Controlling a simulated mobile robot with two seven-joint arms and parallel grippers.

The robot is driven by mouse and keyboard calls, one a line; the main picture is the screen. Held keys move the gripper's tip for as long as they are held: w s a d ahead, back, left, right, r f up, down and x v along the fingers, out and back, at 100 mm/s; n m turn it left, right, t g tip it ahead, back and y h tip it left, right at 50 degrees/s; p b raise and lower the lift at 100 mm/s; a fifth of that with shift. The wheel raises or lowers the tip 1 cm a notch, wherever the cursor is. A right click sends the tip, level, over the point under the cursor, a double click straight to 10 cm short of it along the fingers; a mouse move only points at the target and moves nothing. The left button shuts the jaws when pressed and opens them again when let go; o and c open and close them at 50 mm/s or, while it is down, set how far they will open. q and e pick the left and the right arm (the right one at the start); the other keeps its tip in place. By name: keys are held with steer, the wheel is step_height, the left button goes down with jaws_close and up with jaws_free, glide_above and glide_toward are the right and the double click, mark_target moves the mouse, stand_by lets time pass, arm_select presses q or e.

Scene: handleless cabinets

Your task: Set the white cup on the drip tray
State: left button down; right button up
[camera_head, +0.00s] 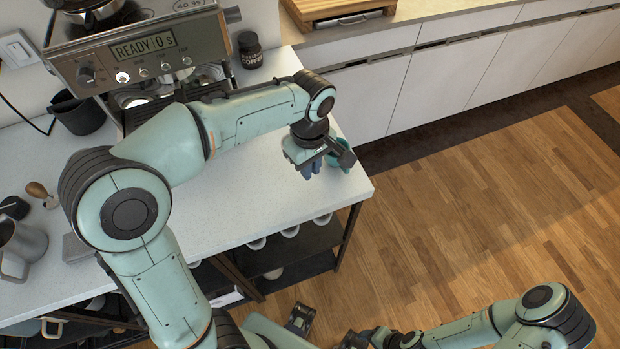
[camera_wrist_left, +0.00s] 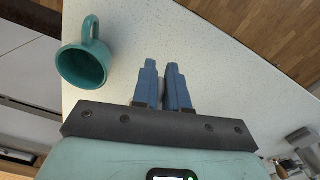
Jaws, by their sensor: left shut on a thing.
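My left gripper (camera_head: 318,165) is low over the counter's right end. In the left wrist view its blue fingers (camera_wrist_left: 162,88) are close together, with a narrow gap; I cannot make out what is between them. A teal cup (camera_wrist_left: 82,64) lies beside the fingers, apart from them; in the head view it shows partly behind the gripper (camera_head: 341,160). Several white cups are on the shelf under the counter, one at the right (camera_head: 322,218); no white cup shows on the countertop. The espresso machine (camera_head: 150,55) stands at the back left; my left arm largely hides its drip tray.
The white countertop (camera_head: 240,205) is mostly clear in the middle. A coffee jar (camera_head: 250,50) stands beside the machine and a dark pitcher (camera_head: 78,113) to its left. A steel pitcher (camera_head: 22,245) is at the left edge. My right arm (camera_head: 465,330) is low over the floor.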

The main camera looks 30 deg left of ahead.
mark_target(310, 188)
arm_select(q)
steer(key=shift+f, duration=2.5)
steer(key=shift+f+b, duration=0.2)
steer(key=shift+b, duration=0.1)
steer(key=c, duration=1.1)
jaws_free()
steer(key=shift+c, duration=0.2)
steer(key=shift+r, duration=0.1)
step_height(310, 188, up, 13)
steer(key=p, duration=0.2)
steer(key=shift+w, duration=0.45)
